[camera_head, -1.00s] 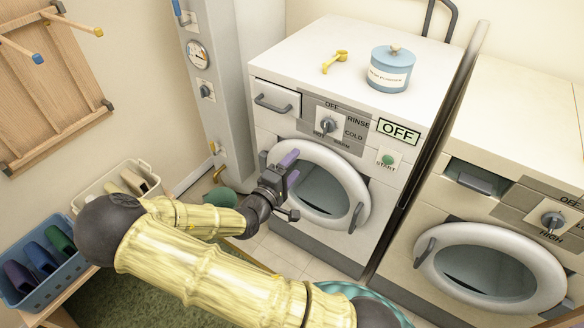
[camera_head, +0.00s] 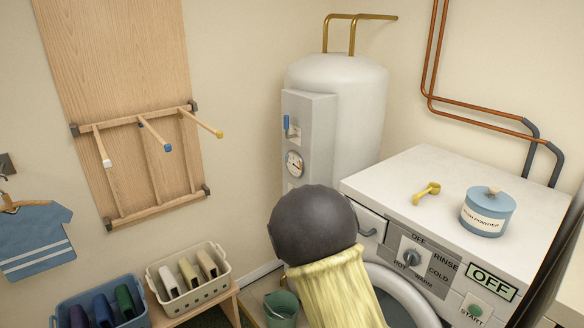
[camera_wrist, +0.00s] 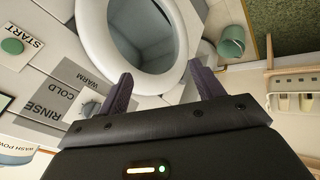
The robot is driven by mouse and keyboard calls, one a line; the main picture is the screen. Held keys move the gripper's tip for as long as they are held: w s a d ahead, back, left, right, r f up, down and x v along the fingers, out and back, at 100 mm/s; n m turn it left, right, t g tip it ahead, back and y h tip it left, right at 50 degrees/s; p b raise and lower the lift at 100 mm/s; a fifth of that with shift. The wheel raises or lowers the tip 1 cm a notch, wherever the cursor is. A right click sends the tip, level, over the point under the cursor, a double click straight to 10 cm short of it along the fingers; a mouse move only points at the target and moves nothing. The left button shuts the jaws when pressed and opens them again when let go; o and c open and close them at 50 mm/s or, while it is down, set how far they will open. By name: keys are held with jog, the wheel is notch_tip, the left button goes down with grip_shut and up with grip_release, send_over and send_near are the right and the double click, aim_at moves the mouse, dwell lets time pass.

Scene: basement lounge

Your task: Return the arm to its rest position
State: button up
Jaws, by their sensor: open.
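My gripper (camera_wrist: 163,90) is open and empty in the wrist view, its two dark purple fingers spread apart. It faces the front of the white washing machine (camera_head: 407,165), with the round door ring (camera_wrist: 140,88) just beyond the fingers. I cannot tell whether the fingers touch anything. In the head view the gripper is out of sight. Only my arm's dark joint and yellow link show there, in front of the washer's left side.
A green bucket (camera_head: 281,308) stands on the floor left of the washer. A cream basket (camera_head: 160,292) and a blue basket (camera_head: 62,309) sit on a low bench. The washer top holds a yellow scoop (camera_head: 427,192) and a blue powder tin (camera_head: 487,211). A white boiler (camera_head: 355,90) stands behind.

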jog(key=s+a+r+m+g+y+p, duration=0.1)
jog(key=s+r+y, duration=0.3)
jog(key=s+r, duration=0.8)
jog(key=shift+r+m+g+y, duration=0.3)
jog(key=shift+r+m+g, duration=0.45)
jog(key=shift+r, duration=0.2)
jog(key=shift+c, duration=0.5)
